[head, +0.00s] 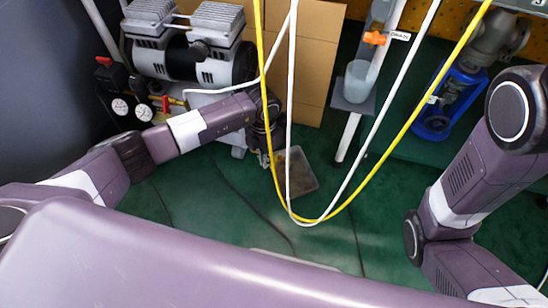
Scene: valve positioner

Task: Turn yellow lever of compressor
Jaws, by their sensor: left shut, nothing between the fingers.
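The compressor (185,55) stands at the upper left, with grey finned cylinder heads and a black motor. Two round gauges (120,107) and red knobs (165,104) sit at its left front. I cannot make out a yellow lever clearly; it is too small or hidden by my arm. My left arm reaches in from the left across the compressor's front. My left gripper (265,158) is shut and empty, right of the compressor and behind the hanging cables. My right arm shows at the right, but its gripper is out of the picture.
A yellow cable (383,158) and white cables (290,110) hang in loops across the middle. A clear bin (303,178) lies on the green floor beside my left gripper. A cardboard sheet (315,60), an orange-handled valve (374,38) and a blue filter housing (440,105) stand behind.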

